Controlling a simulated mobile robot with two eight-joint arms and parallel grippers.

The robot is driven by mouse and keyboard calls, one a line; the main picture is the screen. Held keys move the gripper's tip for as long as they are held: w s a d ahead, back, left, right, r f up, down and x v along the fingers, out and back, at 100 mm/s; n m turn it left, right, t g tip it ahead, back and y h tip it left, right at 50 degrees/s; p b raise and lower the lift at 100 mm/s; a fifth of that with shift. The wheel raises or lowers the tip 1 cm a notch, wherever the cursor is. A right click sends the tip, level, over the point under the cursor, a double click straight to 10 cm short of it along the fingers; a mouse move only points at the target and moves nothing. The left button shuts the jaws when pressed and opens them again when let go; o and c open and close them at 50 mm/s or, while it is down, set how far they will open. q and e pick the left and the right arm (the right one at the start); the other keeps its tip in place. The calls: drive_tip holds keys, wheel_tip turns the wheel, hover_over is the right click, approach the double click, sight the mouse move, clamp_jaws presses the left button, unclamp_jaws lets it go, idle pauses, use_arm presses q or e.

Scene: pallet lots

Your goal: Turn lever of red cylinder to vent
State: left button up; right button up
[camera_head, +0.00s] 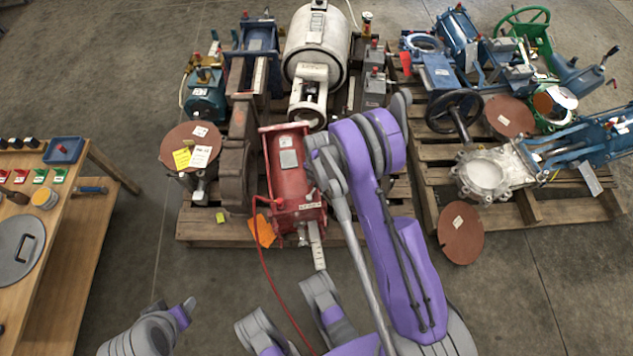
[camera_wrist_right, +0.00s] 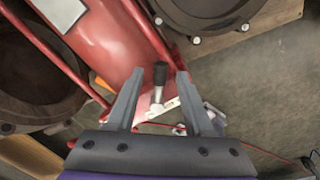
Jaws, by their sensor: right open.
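The red cylinder (camera_head: 288,170) lies on the left pallet in the head view, partly covered by my right arm. Its red body (camera_wrist_right: 92,45) fills the upper left of the right wrist view. A short lever with a black grip (camera_wrist_right: 158,75) and pale base stands between the fingers of my right gripper (camera_wrist_right: 160,84). The gripper is open, with a finger on each side of the lever and visible gaps. Contact with the lever does not show. In the head view the fingers are hard to make out.
Orange tags (camera_head: 263,230) and a red hose (camera_head: 270,275) hang at the cylinder's front. A brown flange (camera_head: 233,175) stands close on its left, a white tank (camera_head: 317,45) behind. Another loaded pallet (camera_head: 535,208) is at right, a workbench (camera_head: 75,215) at left.

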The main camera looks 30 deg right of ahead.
clamp_jaws()
idle(1.3)
